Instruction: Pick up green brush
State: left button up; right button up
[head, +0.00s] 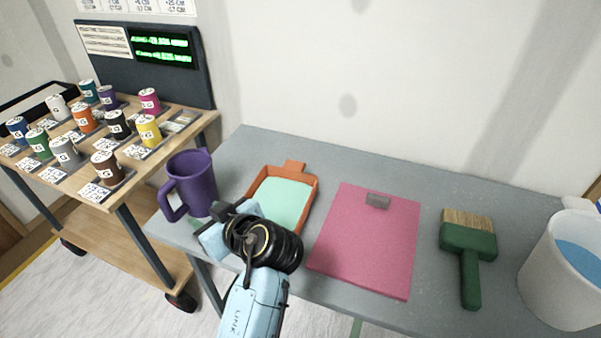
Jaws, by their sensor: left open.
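The green brush (470,245) lies flat on the right part of the grey table, bristles toward the wall and handle toward the front edge. Its bristles are tan. My left gripper (222,222) is open, over the left part of the table near the purple mug. It is far to the left of the brush, with the pink board between them. My own wrist partly hides the fingers. My right gripper is not in the head view.
A purple mug (192,183), an orange tray (309,200) and a pink clipboard (368,240) stand or lie left of the brush. A white bucket (545,275) with blue contents is to its right. A wooden cart (150,175) holds several small cans. The table's back strip is clear.

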aim_at(471, 235)
jog(key=z, duration=1.3)
